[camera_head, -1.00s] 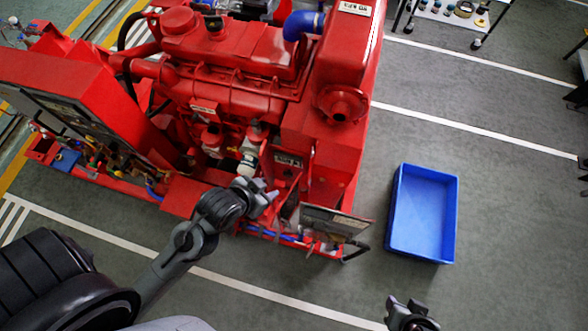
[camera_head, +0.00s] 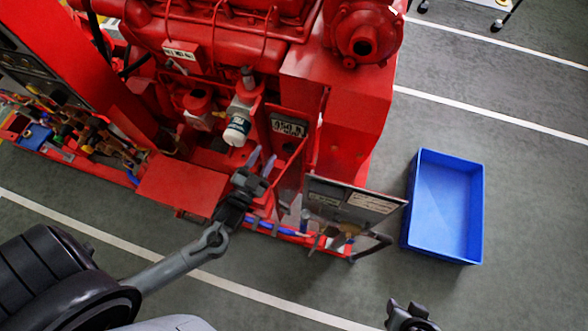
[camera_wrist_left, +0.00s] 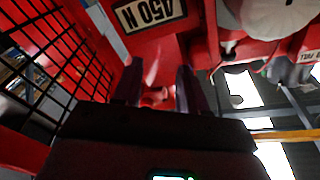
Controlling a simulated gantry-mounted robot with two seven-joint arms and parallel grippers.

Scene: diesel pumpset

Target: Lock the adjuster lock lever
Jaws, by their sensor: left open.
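My left gripper (camera_head: 262,158) is open, at the front of the red pumpset (camera_head: 225,50), by an open red compartment below a number plate (camera_head: 288,126). In the left wrist view, its two dark fingers (camera_wrist_left: 158,85) point into the red compartment. A small red part (camera_wrist_left: 155,97), possibly the adjuster lock lever, shows in the gap between them; I cannot tell whether they touch it. I cannot make out the lever in the head view. My right gripper (camera_head: 408,312) is at the bottom edge, away from the machine; its jaw state is unclear.
A white filter (camera_head: 237,128) hangs left of the compartment. An opened panel with labels (camera_head: 350,203) stands to the right of my left gripper. A blue bin (camera_head: 445,207) lies on the floor at right. In the wrist view, a black grille (camera_wrist_left: 60,50) is at left.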

